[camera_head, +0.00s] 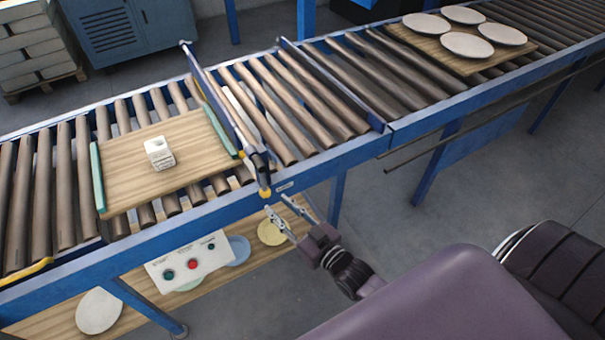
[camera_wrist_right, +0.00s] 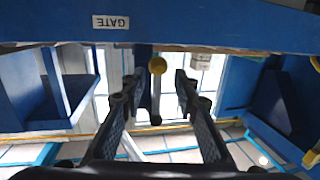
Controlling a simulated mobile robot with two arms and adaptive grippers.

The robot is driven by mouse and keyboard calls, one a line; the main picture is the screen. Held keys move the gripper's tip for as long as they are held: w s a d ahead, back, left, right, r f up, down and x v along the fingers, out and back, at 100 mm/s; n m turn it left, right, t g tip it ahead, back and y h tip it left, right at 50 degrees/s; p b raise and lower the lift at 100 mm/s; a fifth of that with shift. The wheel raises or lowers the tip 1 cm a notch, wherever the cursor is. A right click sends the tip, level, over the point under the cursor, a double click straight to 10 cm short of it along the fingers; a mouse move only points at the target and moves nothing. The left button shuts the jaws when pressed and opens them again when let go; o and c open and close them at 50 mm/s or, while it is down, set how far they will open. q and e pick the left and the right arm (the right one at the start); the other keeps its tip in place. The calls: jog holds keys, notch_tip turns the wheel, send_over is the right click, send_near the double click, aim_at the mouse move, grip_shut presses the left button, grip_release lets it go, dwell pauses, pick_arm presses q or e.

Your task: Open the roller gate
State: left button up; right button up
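The roller gate (camera_head: 222,100) is a blue bar lying across the conveyor rollers, with a dark lever (camera_head: 262,165) at its near end. The lever ends in a yellow knob (camera_head: 265,192) at the near rail, beside a small label. In the right wrist view the label reads GATE (camera_wrist_right: 111,22), and the yellow knob (camera_wrist_right: 185,66) shows between the fingertips. My right gripper (camera_head: 290,213) is open and empty, just below and in front of the knob; I see no clear contact. It also shows in the right wrist view (camera_wrist_right: 168,75). My left gripper is not in view.
A wooden board (camera_head: 125,178) with green edges and a small white block (camera_head: 159,153) lies left of the gate. Several plates sit on another board (camera_head: 405,40) at the far right. The blue rail (camera_head: 350,155) runs above my right gripper. A control panel (camera_head: 190,262) stands below.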

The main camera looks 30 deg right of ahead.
aim_at(265, 185)
jog(key=shift+t, duration=0.4)
jog(key=w+r, duration=0.1)
jog(key=w, duration=0.1)
jog(key=w+r, duration=0.1)
jog(key=w+a+r+p, duration=0.1)
jog(key=w, duration=0.1)
jog(key=shift+w+r, duration=0.3)
jog(key=shift+r, duration=0.05)
jog(key=shift+x, duration=0.95)
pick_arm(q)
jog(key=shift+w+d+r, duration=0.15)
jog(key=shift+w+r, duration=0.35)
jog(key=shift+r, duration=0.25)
pick_arm(e)
jog(key=shift+f, duration=0.1)
jog(key=c, duration=0.7)
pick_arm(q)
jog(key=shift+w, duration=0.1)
pick_arm(e)
grip_shut()
